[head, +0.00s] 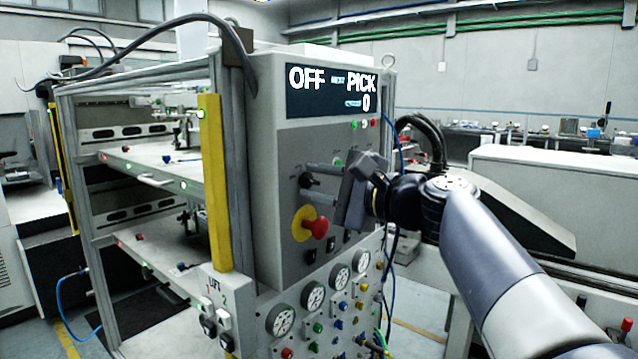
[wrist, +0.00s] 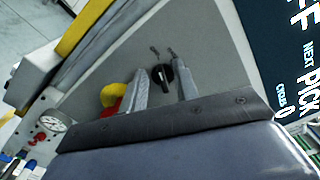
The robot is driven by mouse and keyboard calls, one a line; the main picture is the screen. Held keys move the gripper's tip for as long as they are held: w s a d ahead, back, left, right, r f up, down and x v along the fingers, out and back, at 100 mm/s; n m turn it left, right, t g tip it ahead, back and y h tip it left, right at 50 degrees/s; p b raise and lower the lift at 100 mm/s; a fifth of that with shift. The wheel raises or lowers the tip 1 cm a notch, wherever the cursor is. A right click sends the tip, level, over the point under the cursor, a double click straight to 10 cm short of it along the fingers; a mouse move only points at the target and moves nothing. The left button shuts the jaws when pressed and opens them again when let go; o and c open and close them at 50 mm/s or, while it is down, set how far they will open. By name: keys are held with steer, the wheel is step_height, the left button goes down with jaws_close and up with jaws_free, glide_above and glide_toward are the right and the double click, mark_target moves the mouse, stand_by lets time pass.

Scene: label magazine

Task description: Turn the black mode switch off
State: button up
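The black mode switch (head: 305,181) is a small round knob on the grey control panel (head: 285,150), left of my gripper in the head view. In the wrist view the black switch (wrist: 162,76) shows with a pale pointer line, between my fingers. My gripper (head: 311,179) is open, its two grey fingers pointing at the panel, one above and one below the switch. In the wrist view the gripper (wrist: 158,69) has a clear gap on both sides of the knob. I see no contact. The display (head: 333,90) reads OFF, PICK and 0.
A red emergency button on a yellow base (head: 303,223) sits just below the switch, close to the lower finger. Small black switches (head: 311,256), gauges (head: 312,295) and coloured knobs lie lower. A yellow post (head: 214,180) and shelves stand left.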

steer(key=shift+d, duration=0.1)
steer(key=v, duration=1)
steer(key=shift+s+d+b, duration=0.25)
steer(key=shift+s+b, duration=0.05)
steer(key=shift+b, duration=0.05)
steer(key=x, duration=1.1)
steer(key=shift+p, duration=0.35)
